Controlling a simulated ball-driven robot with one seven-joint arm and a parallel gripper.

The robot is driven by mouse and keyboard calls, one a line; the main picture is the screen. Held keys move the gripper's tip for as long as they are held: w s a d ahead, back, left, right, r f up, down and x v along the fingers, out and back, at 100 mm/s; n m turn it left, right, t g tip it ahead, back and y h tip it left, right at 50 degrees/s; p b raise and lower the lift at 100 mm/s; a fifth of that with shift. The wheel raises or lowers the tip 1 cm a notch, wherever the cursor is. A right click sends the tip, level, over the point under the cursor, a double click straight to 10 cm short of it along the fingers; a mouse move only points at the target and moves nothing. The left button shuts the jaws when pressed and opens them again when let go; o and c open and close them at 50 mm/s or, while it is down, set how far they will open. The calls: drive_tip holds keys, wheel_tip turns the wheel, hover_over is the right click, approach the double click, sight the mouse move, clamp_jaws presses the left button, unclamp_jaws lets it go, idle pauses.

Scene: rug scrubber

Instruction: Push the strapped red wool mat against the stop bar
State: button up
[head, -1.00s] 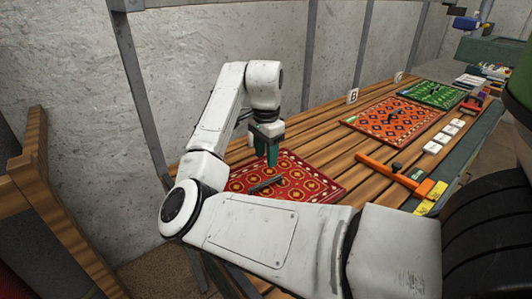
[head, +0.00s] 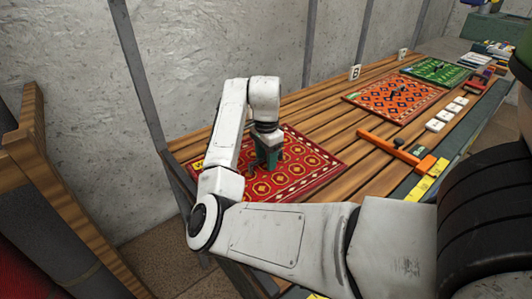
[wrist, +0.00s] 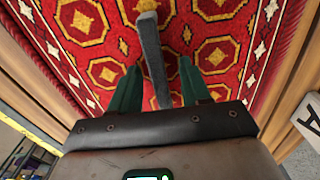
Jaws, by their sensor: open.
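The red wool mat (head: 315,160), patterned with gold medallions, lies flat on the slatted bench. In the wrist view the mat (wrist: 215,50) fills most of the upper picture. A grey strap (wrist: 152,60) stands out over it and runs between my green fingers. My gripper (head: 266,158) is open, low over the mat; in the wrist view its fingers (wrist: 157,80) lie on either side of the strap, apparently with gaps. In the head view my gripper hides most of the strap. The orange stop bar (head: 393,149) lies to the right, apart from the mat.
An orange-red patterned mat (head: 397,101) and a green mat (head: 436,72) lie farther along the bench. White blocks (head: 434,125) sit near its right edge. A "B" sign (head: 355,73) stands at the back. Bare slats separate the red mat from the stop bar.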

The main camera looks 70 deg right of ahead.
clamp_jaws()
idle(0.4)
